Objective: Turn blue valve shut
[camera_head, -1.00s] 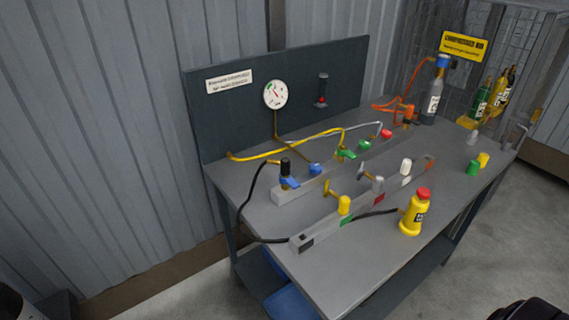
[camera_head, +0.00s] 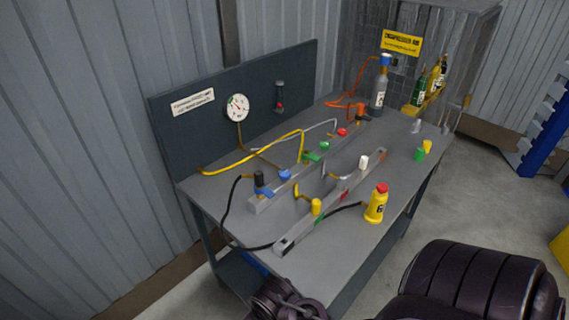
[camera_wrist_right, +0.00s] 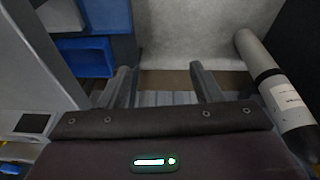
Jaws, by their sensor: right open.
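A blue lever handle (camera_head: 264,192) sits on a black-capped fitting at the near left end of the rear grey rail (camera_head: 300,178) on the bench. A blue knob (camera_head: 285,176) is just behind it on the same rail. I cannot tell how far either is turned. In the right wrist view, my right gripper (camera_wrist_right: 163,85) is open, with nothing between its fingers and floor below. It is beside the bench, apart from the valves. Dark parts of my arm show along the bottom of the head view. My left gripper is not in view.
The front rail (camera_head: 290,240) carries yellow and white-capped fittings. Hoses cross the bench top. The wrist view shows blue bins (camera_wrist_right: 85,57) and a labelled grey cylinder (camera_wrist_right: 283,100).

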